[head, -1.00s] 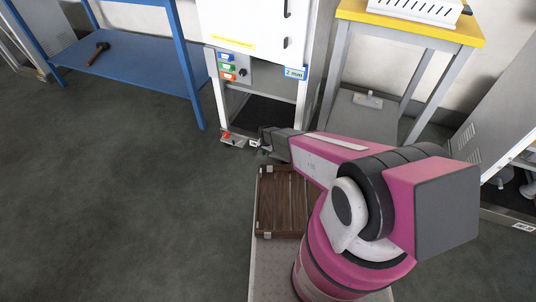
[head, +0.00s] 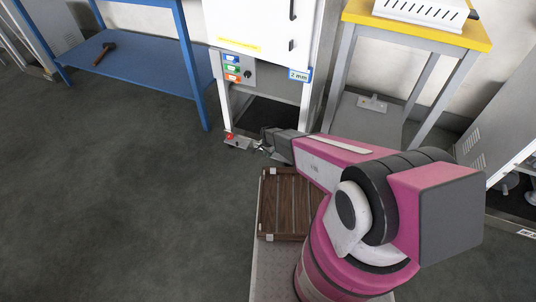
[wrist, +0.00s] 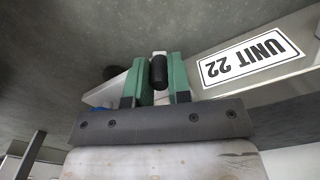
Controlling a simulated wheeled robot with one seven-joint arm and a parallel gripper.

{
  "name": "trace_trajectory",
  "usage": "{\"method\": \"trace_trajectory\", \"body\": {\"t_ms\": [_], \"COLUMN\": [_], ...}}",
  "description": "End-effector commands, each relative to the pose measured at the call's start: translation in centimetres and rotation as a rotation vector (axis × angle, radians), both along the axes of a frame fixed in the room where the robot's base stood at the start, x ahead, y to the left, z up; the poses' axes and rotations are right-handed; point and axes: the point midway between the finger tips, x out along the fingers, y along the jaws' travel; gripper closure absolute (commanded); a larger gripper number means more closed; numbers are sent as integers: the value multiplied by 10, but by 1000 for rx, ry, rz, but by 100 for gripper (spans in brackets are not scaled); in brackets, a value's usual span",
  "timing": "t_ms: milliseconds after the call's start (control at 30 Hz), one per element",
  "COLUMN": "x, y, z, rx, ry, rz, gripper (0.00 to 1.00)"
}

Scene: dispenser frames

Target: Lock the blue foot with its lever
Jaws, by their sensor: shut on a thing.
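My gripper (head: 264,148) is low at the front of the white cabinet, by its front left leg. In the wrist view, the green fingers of my gripper (wrist: 160,76) are shut on a short black cylindrical handle (wrist: 159,72), which looks like a lever end. A grey bar marked UNIT 22 (wrist: 250,62) runs behind the fingers. In the head view, a small grey foot (head: 238,143) with a red part (head: 229,136) sits at the leg's base.
The white cabinet (head: 255,22) carries blue, green and red labels. A blue shelf (head: 130,65) holding a hammer (head: 103,53) stands left, and a yellow-topped table (head: 420,32) right. A brown wooden tray (head: 287,202) lies in front. Floor at left is clear.

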Motion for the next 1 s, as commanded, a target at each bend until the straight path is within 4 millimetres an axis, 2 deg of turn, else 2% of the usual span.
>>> {"method": "trace_trajectory", "body": {"t_ms": [33, 100, 400, 567, 767, 1000], "x": [1, 1, 1, 0, -1, -1], "y": [1, 1, 0, 0, 0, 0], "z": [0, 0, 1, 9, 35, 81], "rx": [2, 2, 1, 1, 2, 2], "ry": [-3, -3, -1, -2, -3, -3], "rz": [-1, 0, 1, 1, 1, 0], "gripper": [75, 56, 56, 56, 56, 56]}}
